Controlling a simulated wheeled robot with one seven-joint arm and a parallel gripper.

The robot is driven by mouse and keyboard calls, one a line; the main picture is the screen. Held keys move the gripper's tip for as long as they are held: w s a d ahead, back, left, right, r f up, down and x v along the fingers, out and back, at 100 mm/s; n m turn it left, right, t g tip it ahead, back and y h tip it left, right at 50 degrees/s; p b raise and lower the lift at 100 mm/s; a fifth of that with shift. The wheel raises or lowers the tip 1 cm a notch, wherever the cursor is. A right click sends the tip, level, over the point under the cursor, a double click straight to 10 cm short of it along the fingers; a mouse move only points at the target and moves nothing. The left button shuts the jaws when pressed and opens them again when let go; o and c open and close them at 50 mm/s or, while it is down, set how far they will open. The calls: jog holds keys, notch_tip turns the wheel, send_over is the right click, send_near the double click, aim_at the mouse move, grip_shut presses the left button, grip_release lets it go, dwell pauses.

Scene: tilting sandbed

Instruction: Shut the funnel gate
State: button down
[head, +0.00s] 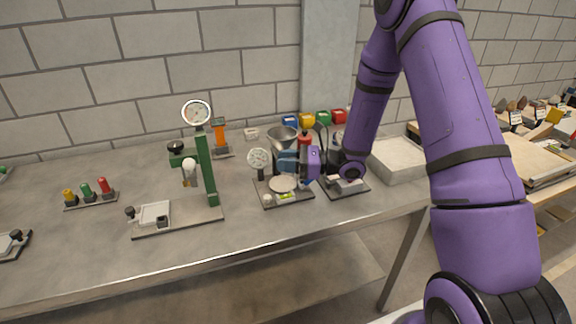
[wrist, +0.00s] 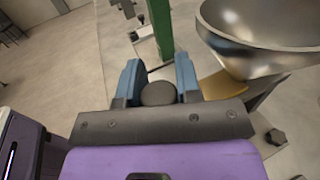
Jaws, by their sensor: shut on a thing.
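The metal funnel (head: 282,137) stands on its stand at the middle of the bench, and its bowl also fills the upper right of the wrist view (wrist: 265,35). A tan, brass-coloured piece (wrist: 222,84) shows just under the funnel; I cannot tell whether it is the gate itself. My gripper (head: 284,161) is just below the funnel in the head view. In the wrist view its blue fingers (wrist: 158,82) are shut on a dark round knob (wrist: 158,94), left of the funnel. How the knob joins the gate is hidden by my gripper.
A dial gauge (head: 258,160) and a base plate (head: 285,199) with a pale disc stand by my gripper. A green stand (head: 207,170) with a dial is to the left. A grey sand tray (head: 400,158) lies right.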

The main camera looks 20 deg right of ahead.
jog(key=c, duration=0.8)
grip_release()
jog(key=shift+d, duration=0.15)
jog(key=v, duration=1)
jog(key=shift+s+d, duration=0.15)
jog(key=shift+d, duration=0.1)
jog(key=shift+c, duration=0.3)
